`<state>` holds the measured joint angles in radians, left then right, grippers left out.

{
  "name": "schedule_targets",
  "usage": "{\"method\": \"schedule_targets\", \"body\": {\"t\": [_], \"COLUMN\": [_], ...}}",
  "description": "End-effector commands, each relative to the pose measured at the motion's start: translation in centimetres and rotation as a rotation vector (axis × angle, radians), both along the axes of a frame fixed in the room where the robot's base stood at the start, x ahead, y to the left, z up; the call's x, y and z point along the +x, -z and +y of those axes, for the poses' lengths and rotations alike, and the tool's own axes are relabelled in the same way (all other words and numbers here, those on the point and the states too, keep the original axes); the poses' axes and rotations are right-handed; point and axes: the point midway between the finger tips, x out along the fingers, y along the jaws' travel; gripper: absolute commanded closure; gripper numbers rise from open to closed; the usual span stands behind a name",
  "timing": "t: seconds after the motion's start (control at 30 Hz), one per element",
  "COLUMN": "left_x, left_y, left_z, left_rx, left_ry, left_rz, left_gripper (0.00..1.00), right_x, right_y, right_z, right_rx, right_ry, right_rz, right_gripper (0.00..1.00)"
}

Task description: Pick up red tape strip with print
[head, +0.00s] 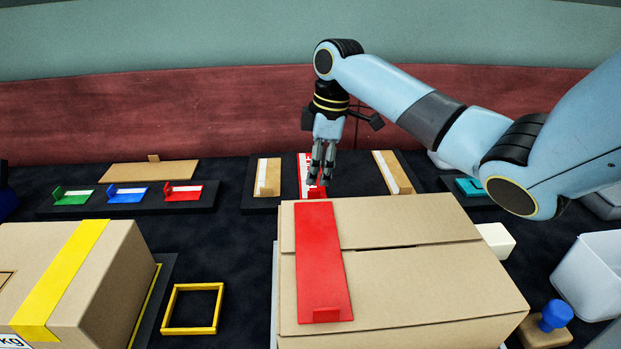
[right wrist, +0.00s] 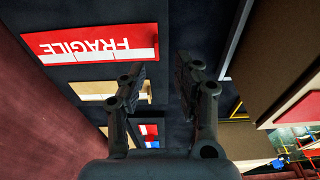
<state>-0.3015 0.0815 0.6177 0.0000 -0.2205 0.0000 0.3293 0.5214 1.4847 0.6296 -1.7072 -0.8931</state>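The red tape strip with white FRAGILE print (right wrist: 90,43) lies in a dark tray at the back middle of the table. In the head view the red strip (head: 304,168) is partly hidden behind my right gripper (head: 322,168). My right gripper points down close over the strip's tray. In the right wrist view my right gripper (right wrist: 160,75) has its fingers apart with nothing between them, and the printed strip lies to the left of them. My left gripper is in neither view.
Cardboard strips (head: 266,177) (head: 392,172) lie on either side of the printed strip. A large carton (head: 430,285) with a plain red strip (head: 320,260) on top stands in front. A yellow-taped carton (head: 110,280) and a yellow frame (head: 192,329) are at left.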

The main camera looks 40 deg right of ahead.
Motion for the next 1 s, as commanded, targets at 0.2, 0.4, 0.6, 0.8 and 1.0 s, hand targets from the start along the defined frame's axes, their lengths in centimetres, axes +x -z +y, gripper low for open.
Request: {"method": "schedule_targets", "body": {"t": [0.2,0.4,0.6,0.8,1.0], "left_x": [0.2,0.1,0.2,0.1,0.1], "left_y": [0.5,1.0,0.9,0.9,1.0], "left_z": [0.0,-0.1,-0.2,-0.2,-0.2], "left_rx": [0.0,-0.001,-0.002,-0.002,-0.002], "left_ry": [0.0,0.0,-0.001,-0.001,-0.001], "left_rz": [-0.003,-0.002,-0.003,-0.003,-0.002], "left_gripper": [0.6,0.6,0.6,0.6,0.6], "right_x": [0.3,0.7,0.7,0.7,0.7], "right_y": [2.6,5.2,5.5,5.5,5.5], "right_z": [0.0,0.2,0.2,0.2,0.2], "right_rx": [0.001,0.0,-0.001,-0.001,-0.001], "right_ry": [0.001,0.0,-0.001,0.0,0.0], "right_rz": [0.003,0.001,0.0,0.001,0.001], "right_gripper": [0.68,0.68,0.68,0.84,1.0]}}
